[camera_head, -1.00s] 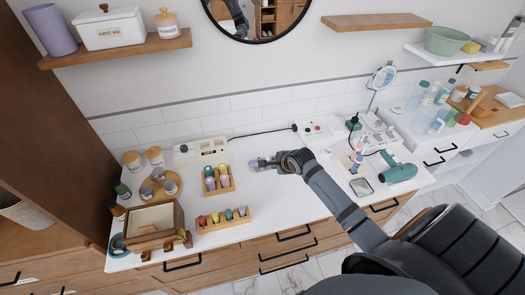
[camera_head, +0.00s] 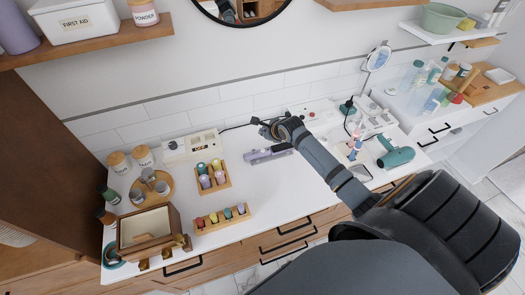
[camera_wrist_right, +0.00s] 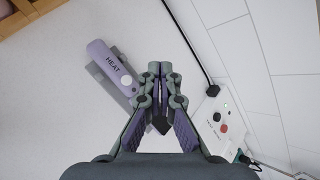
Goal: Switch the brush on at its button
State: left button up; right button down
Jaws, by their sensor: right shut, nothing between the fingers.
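The brush (camera_head: 266,154) is a purple, long tool lying on the white counter. In the right wrist view the brush (camera_wrist_right: 108,60) shows the word HEAT and a round white button (camera_wrist_right: 127,79). My right gripper (camera_head: 265,127) is shut and empty, above the counter just behind the brush. In the right wrist view my shut gripper (camera_wrist_right: 160,68) is to the right of the button, apart from it in the picture. My left gripper is not in view.
A white power box (camera_wrist_right: 222,122) with red and black knobs and a green light stands near the wall, right of my gripper. A black cord (camera_wrist_right: 187,45) runs from it. Bottle racks (camera_head: 222,219) stand to the left, a teal hair dryer (camera_head: 396,157) to the right.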

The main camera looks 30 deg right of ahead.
jog(key=b, duration=0.7)
send_over(264, 151)
notch_tip(264, 151, down, 6)
jog(key=shift+f, duration=0.2)
jog(key=shift+a+f, duration=0.1)
jog(key=shift+f, duration=0.8)
jog(key=shift+f, duration=0.4)
